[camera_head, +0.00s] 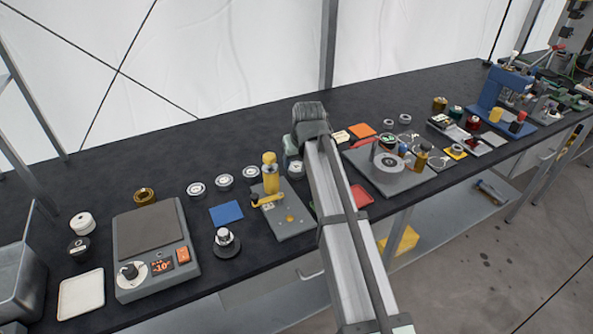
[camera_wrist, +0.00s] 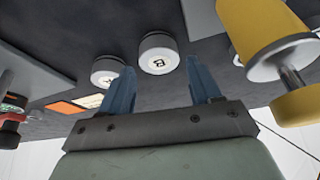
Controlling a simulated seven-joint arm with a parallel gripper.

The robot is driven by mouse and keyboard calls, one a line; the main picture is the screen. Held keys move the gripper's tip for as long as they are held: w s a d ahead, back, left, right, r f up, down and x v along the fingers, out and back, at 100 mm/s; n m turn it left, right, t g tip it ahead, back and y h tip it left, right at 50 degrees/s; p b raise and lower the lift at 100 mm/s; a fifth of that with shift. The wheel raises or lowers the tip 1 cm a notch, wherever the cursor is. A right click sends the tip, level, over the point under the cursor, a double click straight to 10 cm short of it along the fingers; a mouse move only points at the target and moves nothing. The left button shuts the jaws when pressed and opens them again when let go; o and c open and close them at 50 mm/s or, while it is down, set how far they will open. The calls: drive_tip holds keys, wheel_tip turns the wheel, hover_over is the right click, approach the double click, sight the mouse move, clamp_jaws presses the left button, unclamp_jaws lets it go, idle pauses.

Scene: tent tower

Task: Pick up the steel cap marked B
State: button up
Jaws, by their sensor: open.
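The steel cap marked B (camera_wrist: 158,55) is a short pale cylinder in the wrist view, with a dark letter on its light face. It appears between the two blue fingers of my gripper (camera_wrist: 161,66), beyond their tips, with no visible contact. My gripper is open and empty. A similar cap (camera_wrist: 107,70) is just left of it, partly behind the left finger; its mark is not readable. In the head view my gripper (camera_head: 308,125) is over the bench middle, fingertips hidden. A cap (camera_head: 295,169) shows beside it, partly covered; I cannot read its mark.
A yellow-topped post (camera_head: 270,172) on a grey plate stands close left of my gripper; it looms right in the wrist view (camera_wrist: 258,35). Several caps (camera_head: 223,181) line up farther left. A round grey fixture (camera_head: 389,163) is right. Bare bench lies behind.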

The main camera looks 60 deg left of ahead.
sight(297, 167)
drive_tip(key=x, duration=0.4)
drive_tip(key=shift+w+f, duration=0.1)
drive_tip(key=shift+f, duration=0.1)
drive_tip(key=c, duration=0.9)
